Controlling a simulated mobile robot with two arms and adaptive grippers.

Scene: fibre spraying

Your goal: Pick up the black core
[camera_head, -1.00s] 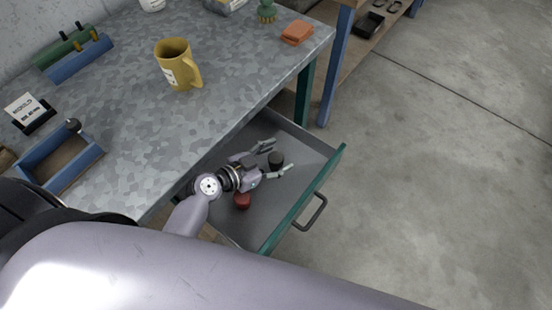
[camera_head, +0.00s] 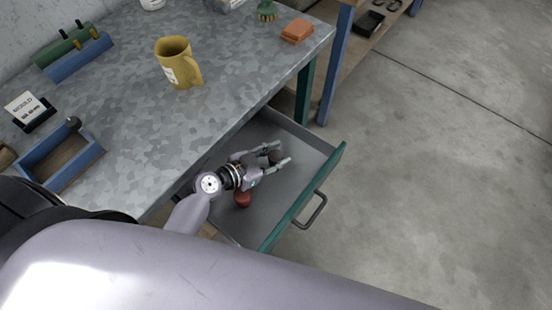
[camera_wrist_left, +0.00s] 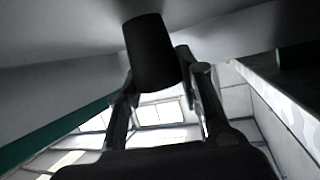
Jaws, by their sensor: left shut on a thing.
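The black core (camera_head: 275,157) is a small dark cylinder inside the open drawer. It also shows large in the left wrist view (camera_wrist_left: 152,55). My left gripper (camera_head: 277,156) reaches into the drawer with its fingers on either side of the core, shut on it. In the wrist view the fingers (camera_wrist_left: 160,85) come up to the lower part of the core. The core still appears in the drawer; I cannot tell whether it touches the bottom. My right gripper is not in view.
A red core (camera_head: 243,199) lies in the drawer beside my left wrist. The drawer (camera_head: 305,195) has a green front with a dark handle.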

